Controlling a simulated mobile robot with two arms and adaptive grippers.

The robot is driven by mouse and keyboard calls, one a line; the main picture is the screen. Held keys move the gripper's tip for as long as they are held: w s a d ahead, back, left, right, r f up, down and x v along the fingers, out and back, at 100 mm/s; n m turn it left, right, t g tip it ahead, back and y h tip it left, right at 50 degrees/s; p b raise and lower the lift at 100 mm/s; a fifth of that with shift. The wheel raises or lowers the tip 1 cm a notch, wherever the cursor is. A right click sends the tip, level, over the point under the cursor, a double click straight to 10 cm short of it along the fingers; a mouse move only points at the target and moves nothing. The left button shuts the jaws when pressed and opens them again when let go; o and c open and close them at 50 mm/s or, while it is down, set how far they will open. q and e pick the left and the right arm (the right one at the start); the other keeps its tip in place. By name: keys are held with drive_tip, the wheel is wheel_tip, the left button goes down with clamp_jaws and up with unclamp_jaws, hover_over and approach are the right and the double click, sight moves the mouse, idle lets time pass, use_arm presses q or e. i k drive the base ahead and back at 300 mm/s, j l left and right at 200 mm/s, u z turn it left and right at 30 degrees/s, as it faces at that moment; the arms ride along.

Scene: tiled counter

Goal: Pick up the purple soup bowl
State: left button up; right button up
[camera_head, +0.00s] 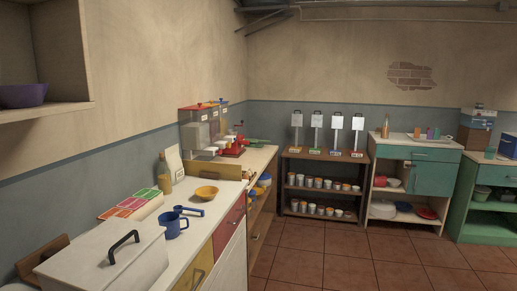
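The purple soup bowl (24,95) sits on an open wooden wall shelf (48,109) at the upper left. Its left side is cut off by the picture's edge. Neither of my grippers shows in the head view, so I cannot see whether they are open or shut.
A rack of cups (322,200) and cabinets (432,175) stand behind. The tiled floor (340,262) is clear.

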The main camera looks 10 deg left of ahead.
sight(29, 95)
drive_tip(key=u, duration=2)
drive_tip(key=l, duration=0.2)
drive_tip(key=k+u, duration=0.05)
